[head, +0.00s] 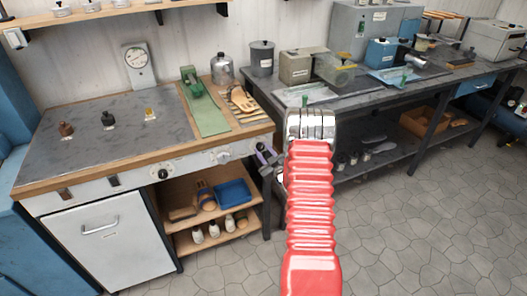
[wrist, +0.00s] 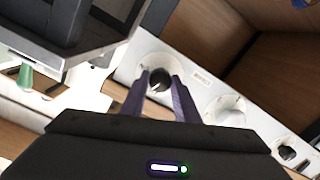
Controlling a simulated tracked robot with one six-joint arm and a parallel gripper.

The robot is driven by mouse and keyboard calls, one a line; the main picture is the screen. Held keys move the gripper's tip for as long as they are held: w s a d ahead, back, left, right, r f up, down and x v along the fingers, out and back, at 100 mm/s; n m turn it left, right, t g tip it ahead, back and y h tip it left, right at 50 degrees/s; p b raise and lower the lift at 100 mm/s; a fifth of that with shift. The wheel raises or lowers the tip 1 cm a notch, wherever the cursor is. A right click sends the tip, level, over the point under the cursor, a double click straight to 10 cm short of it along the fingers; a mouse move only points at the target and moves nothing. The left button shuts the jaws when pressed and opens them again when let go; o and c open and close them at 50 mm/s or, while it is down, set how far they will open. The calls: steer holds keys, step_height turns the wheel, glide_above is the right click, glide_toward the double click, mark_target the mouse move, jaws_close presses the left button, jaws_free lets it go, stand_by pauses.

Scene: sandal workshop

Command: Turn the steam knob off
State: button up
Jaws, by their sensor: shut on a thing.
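My gripper (wrist: 160,88) is shut on a small black knob (wrist: 160,77) with a round pale dial plate, on the white front panel of the left bench. Its two purple fingers lie on either side of the knob. A white mark shows on the knob's face. The label plate beside it is too small to read, so I cannot confirm it is the steam knob. In the head view my gripper (head: 265,156) is at the right end of this panel, and the knob is mostly hidden by it.
A white knob (wrist: 230,112) and another black knob (wrist: 286,153) sit along the same panel; the black one also shows in the head view (head: 163,174). An open shelf with a blue tray (head: 232,192) is below. A dark workbench (head: 350,101) stands close on the right.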

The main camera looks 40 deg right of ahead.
steer(key=n, duration=0.4)
steer(key=shift+s+f, duration=0.15)
steer(key=shift+f, duration=0.1)
stand_by(0.4)
steer(key=o, duration=1.1)
steer(key=shift+r, duration=0.15)
steer(key=v, duration=1.3)
steer(key=shift+s+a, duration=0.25)
steer(key=shift+a, duration=0.05)
steer(key=shift+c, duration=0.2)
